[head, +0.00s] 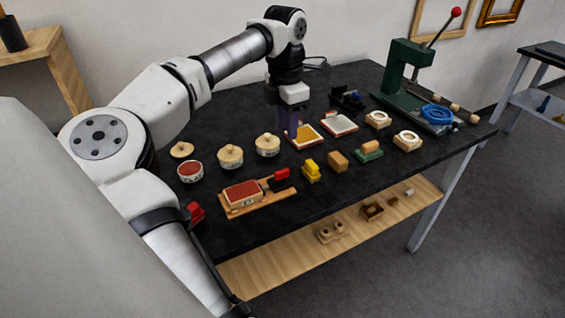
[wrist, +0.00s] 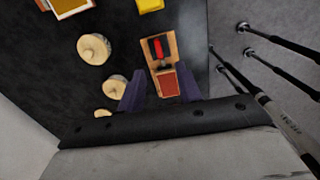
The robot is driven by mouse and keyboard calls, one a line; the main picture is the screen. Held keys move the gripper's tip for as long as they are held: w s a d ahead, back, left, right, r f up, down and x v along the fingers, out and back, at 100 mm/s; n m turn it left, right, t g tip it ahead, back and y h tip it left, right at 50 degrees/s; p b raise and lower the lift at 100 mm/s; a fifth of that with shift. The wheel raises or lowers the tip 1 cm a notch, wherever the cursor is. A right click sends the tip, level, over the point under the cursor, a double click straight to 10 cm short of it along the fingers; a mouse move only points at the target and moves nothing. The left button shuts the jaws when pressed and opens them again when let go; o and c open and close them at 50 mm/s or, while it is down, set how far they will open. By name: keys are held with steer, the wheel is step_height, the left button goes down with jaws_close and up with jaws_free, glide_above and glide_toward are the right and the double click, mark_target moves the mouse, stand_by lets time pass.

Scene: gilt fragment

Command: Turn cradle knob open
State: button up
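A wooden cradle (head: 232,208) lies near the front edge of the black table. It holds a block with a red top (head: 243,190), and a red piece on a dark mount (head: 281,175) sits at its right end; I cannot tell for certain which part is the knob. The wrist view shows the cradle (wrist: 172,42) between the finger directions, with its red piece (wrist: 156,48) and red-topped block (wrist: 168,83). My gripper (head: 291,128) has purple fingers pointing down, above the table behind the cradle. In the wrist view the fingers (wrist: 160,90) are spread and empty.
Lidded round pots (head: 230,157) and an open red-filled pot (head: 190,171) stand left. A yellow block (head: 311,172), wooden block (head: 338,161) and framed tiles (head: 340,124) lie right. A green press (head: 403,75) stands at the back right.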

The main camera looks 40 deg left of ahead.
mark_target(282, 171)
steer(key=f+b, duration=0.3)
steer(key=f, duration=0.1)
steer(key=f+b, duration=0.4)
steer(key=f, duration=0.1)
steer(key=a+f+b, duration=0.1)
steer(key=f+b, duration=0.3)
steer(key=f, duration=0.1)
steer(key=shift+s, duration=0.35)
jaws_close()
